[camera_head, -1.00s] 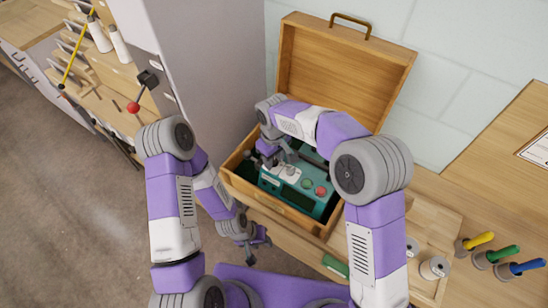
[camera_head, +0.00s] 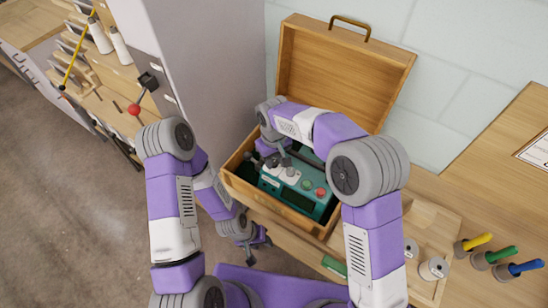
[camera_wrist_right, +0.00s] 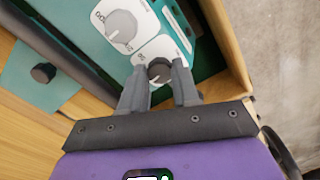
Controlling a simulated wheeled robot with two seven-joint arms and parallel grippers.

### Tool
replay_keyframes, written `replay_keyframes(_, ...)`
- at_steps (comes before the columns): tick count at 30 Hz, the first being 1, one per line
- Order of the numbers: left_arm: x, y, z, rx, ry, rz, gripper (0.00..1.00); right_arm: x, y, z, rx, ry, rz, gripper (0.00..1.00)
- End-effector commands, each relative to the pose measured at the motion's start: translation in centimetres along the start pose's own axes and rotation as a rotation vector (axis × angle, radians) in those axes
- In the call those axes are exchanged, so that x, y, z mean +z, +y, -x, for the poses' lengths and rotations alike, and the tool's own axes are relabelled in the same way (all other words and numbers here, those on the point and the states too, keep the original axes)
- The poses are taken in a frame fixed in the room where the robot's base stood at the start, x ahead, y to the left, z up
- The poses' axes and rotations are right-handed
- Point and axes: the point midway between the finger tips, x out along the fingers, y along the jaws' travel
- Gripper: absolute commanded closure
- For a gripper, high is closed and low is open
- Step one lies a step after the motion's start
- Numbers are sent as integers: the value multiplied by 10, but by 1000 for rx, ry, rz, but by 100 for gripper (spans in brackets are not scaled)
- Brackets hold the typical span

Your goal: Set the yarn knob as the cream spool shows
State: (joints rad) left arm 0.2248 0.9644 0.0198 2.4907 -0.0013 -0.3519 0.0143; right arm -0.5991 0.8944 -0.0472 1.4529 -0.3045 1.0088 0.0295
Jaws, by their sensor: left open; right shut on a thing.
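A teal machine (camera_head: 302,200) with white dial plates and red and green buttons sits inside an open wooden case. In the right wrist view, a small dark grey knob (camera_wrist_right: 159,67) sits on a white plate, and my right gripper (camera_wrist_right: 160,82) is shut on it. A larger grey knob (camera_wrist_right: 122,26) with a white pointer line is just beyond. I cannot tell which is the yarn knob. My left gripper (camera_head: 260,241) is open and empty in front of the case. Pale spools (camera_head: 434,267) stand on the table at right; I cannot tell which one is cream.
The wooden case (camera_head: 273,212) has its lid (camera_head: 345,75) raised behind the machine. Yellow, green and blue-handled tools (camera_head: 478,241) stand at right. A grey cabinet (camera_head: 215,80) rises at left, with a red-knobbed lever (camera_head: 134,109) beside it.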

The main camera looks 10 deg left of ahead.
Motion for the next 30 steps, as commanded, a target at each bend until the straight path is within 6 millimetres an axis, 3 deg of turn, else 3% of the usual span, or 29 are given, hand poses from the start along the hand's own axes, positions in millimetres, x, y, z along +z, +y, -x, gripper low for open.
replay_keyframes(15,0,4,10,0,0,0,57,0,-1,1,1,0,-373,100)
replay_keyframes(30,0,4,12,0,0,0,57,0,0,0,0,1,-485,100)
